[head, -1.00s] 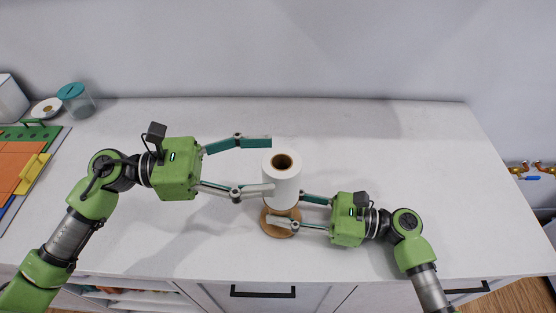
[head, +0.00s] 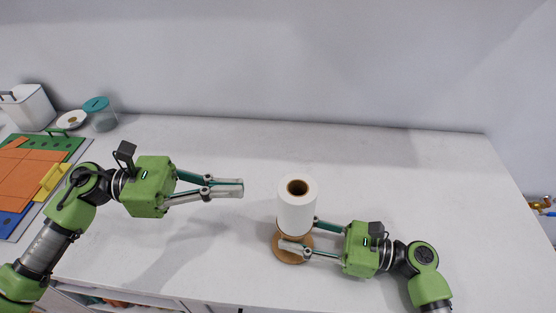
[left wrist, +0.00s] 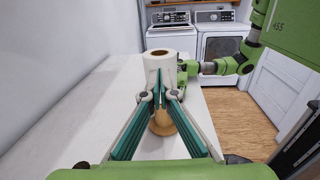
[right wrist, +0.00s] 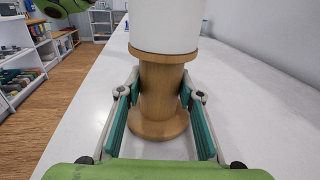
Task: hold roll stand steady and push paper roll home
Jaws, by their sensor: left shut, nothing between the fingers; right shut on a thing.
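The white paper roll (head: 297,212) stands upright on the wooden roll stand (head: 285,252) on the counter. In the right wrist view the roll (right wrist: 165,25) sits on the stand's upper disc, above a thick wooden stem (right wrist: 160,90) and a round base. My right gripper (head: 299,236) is shut on the roll stand, its fingers either side of the stem below the roll. My left gripper (head: 242,188) is shut and empty, to the left of the roll and apart from it. The left wrist view shows its fingertips (left wrist: 160,92) together in front of the roll (left wrist: 160,66).
At the left are a coloured board (head: 35,175), a white bin (head: 28,107), a small plate (head: 71,119) and a teal-lidded jar (head: 102,115). The counter behind and right of the roll is clear. A washer and dryer (left wrist: 195,38) stand beyond the counter.

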